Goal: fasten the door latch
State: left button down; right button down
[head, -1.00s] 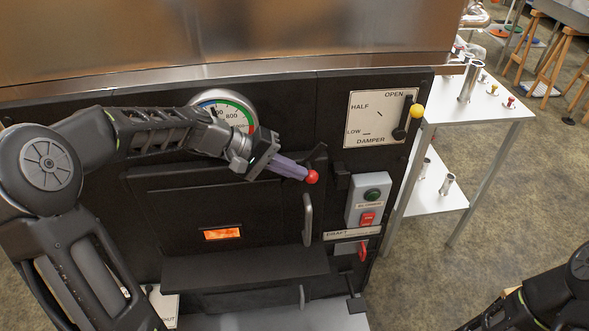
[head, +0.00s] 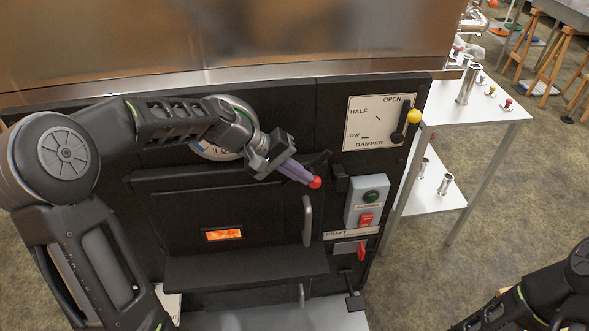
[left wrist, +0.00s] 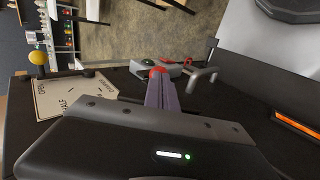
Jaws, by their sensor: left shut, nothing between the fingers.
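The dark firebox door (head: 270,200) is closed or nearly so, with a grey upright handle (head: 307,220) at its right edge. The latch's red ball (head: 316,182) is at the door's upper right; it also shows in the left wrist view (left wrist: 158,72). A dark catch (head: 341,180) is on the frame to its right. My left gripper (head: 308,178) has its purple fingers shut and empty, with their tips at the red ball, seemingly touching it. The fingers and ball partly hide the latch bar. My right arm shows at the lower right, its gripper out of view.
A switch box (head: 353,203) with green and red buttons and a red draft lever (head: 361,250) sit right of the door. The damper lever's yellow ball (head: 414,117) is above. A door shelf (head: 245,268) juts out below an orange window (head: 223,235). A white table (head: 480,130) stands right.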

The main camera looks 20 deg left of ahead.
aim_at(317, 179)
pick_arm(q)
jog(key=d+y+p, duration=0.1)
jog(key=w+d+g+y+p, duration=0.1)
jog(key=p, duration=0.1)
jog(key=shift+d, duration=0.1)
jog(key=shift+w+d+f+g+y, duration=0.2)
jog(key=shift+d+f+y, duration=0.15)
jog(key=shift+f, duration=0.2)
jog(key=shift+w+d+f+g+y, duration=0.2)
jog(key=shift+d+f+y, duration=0.1)
jog(key=shift+f, duration=0.2)
jog(key=shift+w+d+f, duration=0.25)
jog(key=shift+d+f, duration=0.1)
jog(key=shift+f, duration=0.15)
jog(key=shift+w+d+f+g+y, duration=0.2)
jog(key=shift+f+y, duration=0.1)
jog(key=shift+f, duration=0.1)
jog(key=shift+w+d+f+g+y, duration=0.1)
jog(key=shift+d+f+y, duration=0.15)
jog(key=shift+f, duration=0.15)
jog(key=shift+s+f, duration=0.1)
jog(key=shift+s, duration=0.05)
